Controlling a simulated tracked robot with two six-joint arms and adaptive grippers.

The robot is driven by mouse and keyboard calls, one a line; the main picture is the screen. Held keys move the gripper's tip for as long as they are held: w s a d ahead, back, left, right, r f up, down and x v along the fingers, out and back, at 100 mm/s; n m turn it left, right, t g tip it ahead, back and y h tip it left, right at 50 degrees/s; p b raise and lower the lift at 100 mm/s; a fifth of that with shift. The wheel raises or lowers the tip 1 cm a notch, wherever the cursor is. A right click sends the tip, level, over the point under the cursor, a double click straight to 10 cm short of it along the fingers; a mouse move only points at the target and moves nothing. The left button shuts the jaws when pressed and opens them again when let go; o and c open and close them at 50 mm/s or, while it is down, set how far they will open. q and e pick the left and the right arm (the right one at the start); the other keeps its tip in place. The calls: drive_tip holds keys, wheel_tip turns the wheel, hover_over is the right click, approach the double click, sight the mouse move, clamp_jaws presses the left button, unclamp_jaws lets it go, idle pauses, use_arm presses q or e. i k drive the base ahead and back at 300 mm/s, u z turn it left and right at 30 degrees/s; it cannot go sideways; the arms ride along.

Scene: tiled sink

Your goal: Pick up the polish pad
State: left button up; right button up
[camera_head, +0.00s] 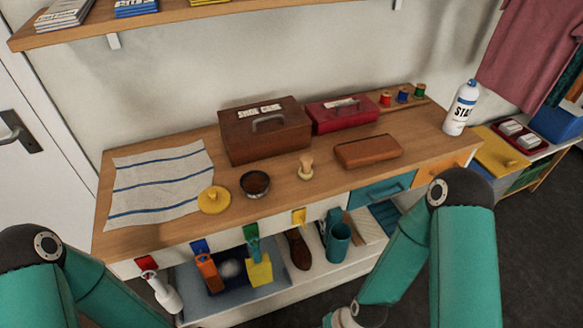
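Several small items stand at the front of the wooden bench top. A small knob-shaped applicator with a wooden handle and pale base (306,168) stands upright near the middle. A yellow round disc with a raised centre (214,200) lies by the cloth, and a dark open round tin (255,184) sits between them. I cannot tell for sure which is the polish pad; the applicator or the yellow disc could be it. My arms come in at the lower left and lower right, in front of the bench. Neither gripper's fingers show, and nothing is seen held.
A striped cloth (158,186) covers the bench's left end. A brown box (265,134), red box (342,114) and brown leather case (368,151) stand behind and right. A white spray can (461,108) stands at the right end.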

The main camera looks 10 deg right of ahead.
sight(305, 172)
drive_tip(key=z, duration=1.25)
drive_tip(key=i, duration=0.15)
drive_tip(key=u, duration=2.8)
drive_tip(key=k, duration=1.2)
drive_tip(key=z, duration=0.65)
drive_tip(key=i, duration=1.25)
drive_tip(key=z, duration=0.1)
